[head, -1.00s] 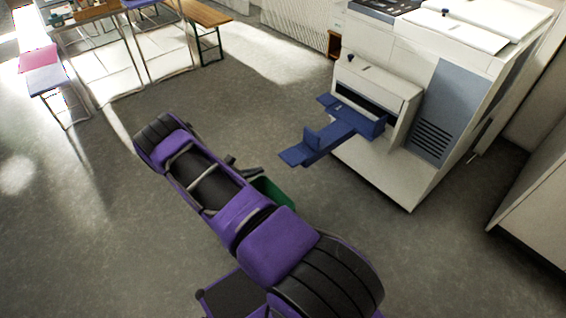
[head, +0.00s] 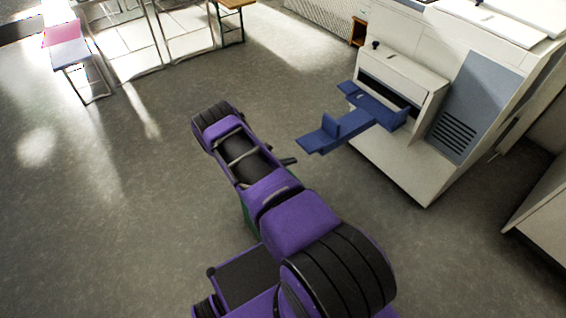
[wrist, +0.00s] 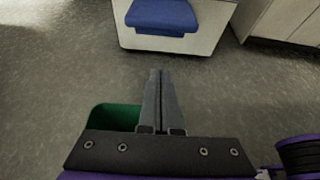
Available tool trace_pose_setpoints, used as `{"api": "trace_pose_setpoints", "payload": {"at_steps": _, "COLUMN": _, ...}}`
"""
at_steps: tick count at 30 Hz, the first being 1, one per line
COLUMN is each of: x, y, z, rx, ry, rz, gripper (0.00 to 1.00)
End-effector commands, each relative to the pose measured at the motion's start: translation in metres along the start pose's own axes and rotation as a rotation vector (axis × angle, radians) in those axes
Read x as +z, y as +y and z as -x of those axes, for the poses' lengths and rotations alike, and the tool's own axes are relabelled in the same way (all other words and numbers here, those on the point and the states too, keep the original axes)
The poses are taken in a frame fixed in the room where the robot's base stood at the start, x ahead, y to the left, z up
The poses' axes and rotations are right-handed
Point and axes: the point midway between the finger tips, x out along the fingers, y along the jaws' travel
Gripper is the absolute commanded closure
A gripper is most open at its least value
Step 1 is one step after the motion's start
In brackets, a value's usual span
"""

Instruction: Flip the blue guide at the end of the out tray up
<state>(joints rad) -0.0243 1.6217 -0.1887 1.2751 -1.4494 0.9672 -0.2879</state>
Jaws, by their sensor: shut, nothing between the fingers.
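The blue out tray (head: 365,122) juts from the front of a white machine toward the lower left in the head view. A small blue plate (head: 331,125) stands up from it near its outer end. Beyond that plate the blue end piece (head: 312,144) lies flat. I cannot tell which of these is the guide. The wrist view shows blue tray parts (wrist: 162,16) at the top, cut off by the frame edge. My gripper (wrist: 160,73) is shut and empty, its fingers pointing toward the tray with floor between. In the head view my gripper (head: 289,161) is below and left of the tray's end.
The white machine (head: 400,165) stands at the right. A green container (wrist: 115,115) is near my gripper, mostly hidden behind my arm in the head view. A white cabinet (head: 540,215) is at the far right. Tables stand at the upper left. Open floor lies left.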

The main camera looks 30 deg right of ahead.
Motion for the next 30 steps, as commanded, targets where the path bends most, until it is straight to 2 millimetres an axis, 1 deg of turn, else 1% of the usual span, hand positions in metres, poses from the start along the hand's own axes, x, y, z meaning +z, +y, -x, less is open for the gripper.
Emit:
{"api": "trace_pose_setpoints", "payload": {"at_steps": 1, "x": -0.002, "y": -0.001, "z": -0.013, "rx": -0.004, "ry": 0.0, "rz": -0.002, "gripper": 1.0}}
{"api": "trace_pose_setpoints", "payload": {"at_steps": 5, "x": -0.002, "y": -0.002, "z": -0.041, "rx": -0.004, "ry": -0.001, "rz": -0.003, "gripper": 1.0}}
{"api": "trace_pose_setpoints", "payload": {"at_steps": 6, "x": 0.004, "y": 0.001, "z": -0.042, "rx": -0.001, "ry": -0.001, "rz": -0.004, "gripper": 1.0}}
{"api": "trace_pose_setpoints", "payload": {"at_steps": 9, "x": 0.02, "y": 0.001, "z": -0.034, "rx": 0.0, "ry": -0.001, "rz": -0.003, "gripper": 1.0}}
{"api": "trace_pose_setpoints", "payload": {"at_steps": 15, "x": 0.035, "y": 0.0, "z": -0.028, "rx": -0.001, "ry": 0.0, "rz": -0.002, "gripper": 1.0}}
{"api": "trace_pose_setpoints", "payload": {"at_steps": 19, "x": 0.038, "y": 0.0, "z": -0.027, "rx": 0.0, "ry": 0.0, "rz": -0.001, "gripper": 1.0}}
{"api": "trace_pose_setpoints", "payload": {"at_steps": 30, "x": 0.038, "y": 0.0, "z": -0.026, "rx": 0.0, "ry": 0.001, "rz": -0.001, "gripper": 1.0}}
